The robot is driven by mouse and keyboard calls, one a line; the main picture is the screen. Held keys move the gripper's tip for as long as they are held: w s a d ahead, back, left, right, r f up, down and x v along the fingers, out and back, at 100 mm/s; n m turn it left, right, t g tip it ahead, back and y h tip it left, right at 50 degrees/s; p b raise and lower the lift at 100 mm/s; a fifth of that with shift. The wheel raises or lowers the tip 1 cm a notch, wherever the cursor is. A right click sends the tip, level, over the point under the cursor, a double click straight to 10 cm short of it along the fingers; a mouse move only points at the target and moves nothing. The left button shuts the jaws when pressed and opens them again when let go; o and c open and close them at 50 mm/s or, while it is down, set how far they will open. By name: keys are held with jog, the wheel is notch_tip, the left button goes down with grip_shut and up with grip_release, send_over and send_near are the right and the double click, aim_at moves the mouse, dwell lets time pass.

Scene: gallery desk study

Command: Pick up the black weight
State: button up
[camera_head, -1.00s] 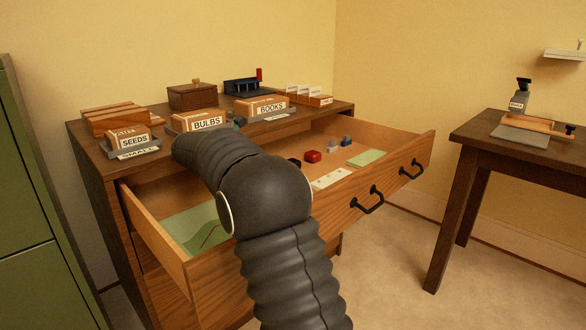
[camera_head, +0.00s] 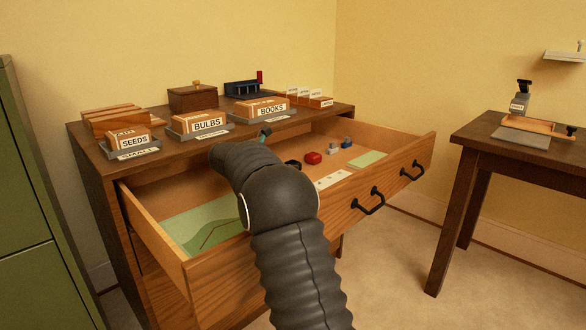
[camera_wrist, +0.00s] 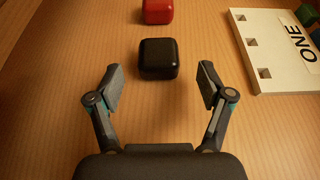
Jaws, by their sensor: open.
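The black weight (camera_wrist: 158,59) is a small dark block with rounded edges. In the wrist view it lies on the wooden drawer floor, ahead of and between my fingertips. My gripper (camera_wrist: 160,88) is open and empty, one finger on each side of the line to the weight, without visible contact.
A red block (camera_wrist: 158,11) lies just beyond the black weight. A white card marked ONE (camera_wrist: 275,50) with square holes lies to the right. Green paper (camera_head: 205,226) covers the drawer's left part. Labelled boxes, including BULBS (camera_head: 205,123), stand on the cabinet top behind.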

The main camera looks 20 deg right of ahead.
jog(key=x, duration=0.3)
jog(key=shift+w+d+f, duration=0.15)
jog(key=shift+w+d, duration=0.05)
jog(key=shift+w, duration=0.05)
grip_shut()
